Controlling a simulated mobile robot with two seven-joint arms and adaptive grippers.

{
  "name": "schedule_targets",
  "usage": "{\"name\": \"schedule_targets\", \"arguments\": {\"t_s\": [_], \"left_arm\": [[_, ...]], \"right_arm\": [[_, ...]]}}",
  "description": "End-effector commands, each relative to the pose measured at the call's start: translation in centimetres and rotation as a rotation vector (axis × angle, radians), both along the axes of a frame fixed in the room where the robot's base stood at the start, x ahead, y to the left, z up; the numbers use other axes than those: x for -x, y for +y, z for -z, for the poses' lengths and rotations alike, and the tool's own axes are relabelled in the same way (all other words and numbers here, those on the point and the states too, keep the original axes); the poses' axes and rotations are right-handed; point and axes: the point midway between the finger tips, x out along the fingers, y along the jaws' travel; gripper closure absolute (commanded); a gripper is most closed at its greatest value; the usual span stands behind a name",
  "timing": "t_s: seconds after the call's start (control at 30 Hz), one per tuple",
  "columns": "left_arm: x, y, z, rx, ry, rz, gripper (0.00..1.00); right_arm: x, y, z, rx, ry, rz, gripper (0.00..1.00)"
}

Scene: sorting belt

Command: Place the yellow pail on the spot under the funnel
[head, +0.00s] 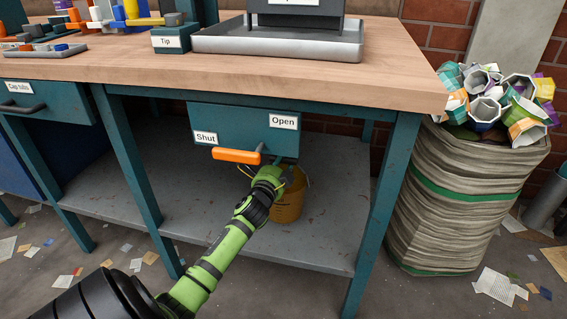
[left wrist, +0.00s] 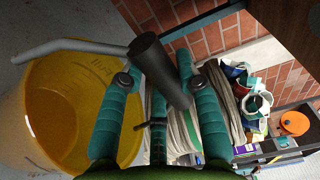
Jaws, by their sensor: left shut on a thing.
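The yellow pail (head: 288,205) is under the workbench, over the grey lower shelf, partly hidden by my left gripper (head: 272,178). I cannot tell whether it touches the shelf. In the left wrist view the pail (left wrist: 75,105) fills the left side, and its grey wire handle ends in a dark cylindrical grip (left wrist: 158,70). My left gripper (left wrist: 160,85) is shut on that grip. A teal box (head: 243,130) with "Shut" and "Open" labels and an orange lever (head: 237,156) hangs above the pail. I cannot make out a funnel outlet or the spot. My right gripper is not in view.
The bench's teal legs (head: 382,215) flank the lower shelf (head: 200,215). A large sack (head: 455,205) full of coloured cups stands to the right. A metal tray (head: 280,43) and a "Tip" box (head: 175,40) are on the bench top. Scraps litter the floor.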

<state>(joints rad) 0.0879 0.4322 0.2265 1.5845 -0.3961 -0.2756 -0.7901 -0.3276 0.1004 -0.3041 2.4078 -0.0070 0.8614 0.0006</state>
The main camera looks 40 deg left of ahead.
Motion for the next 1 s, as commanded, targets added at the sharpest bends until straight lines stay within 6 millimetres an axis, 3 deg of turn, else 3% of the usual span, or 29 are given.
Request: {"name": "schedule_targets", "arguments": {"t_s": [0.13, 0.17, 0.2, 0.67, 1.0], "left_arm": [[-0.1, 0.0, -0.1, -0.003, -0.008, 0.002, 1.0], [0.0, 0.0, 0.2, 0.0, 0.0, 0.0, 0.55], [0.0, 0.0, 0.2, 0.0, 0.0, 0.0, 0.43], [0.7, -0.4, -0.1, 0.002, 0.001, 0.001, 0.43], [7.1, -3.0, -0.2, 0.003, 0.003, -0.001, 0.43]], "right_arm": [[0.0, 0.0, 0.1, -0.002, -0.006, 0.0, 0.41], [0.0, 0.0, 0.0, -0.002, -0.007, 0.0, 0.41], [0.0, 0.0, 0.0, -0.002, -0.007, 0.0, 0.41], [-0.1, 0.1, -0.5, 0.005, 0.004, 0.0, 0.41], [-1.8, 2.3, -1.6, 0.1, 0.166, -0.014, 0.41]]}}
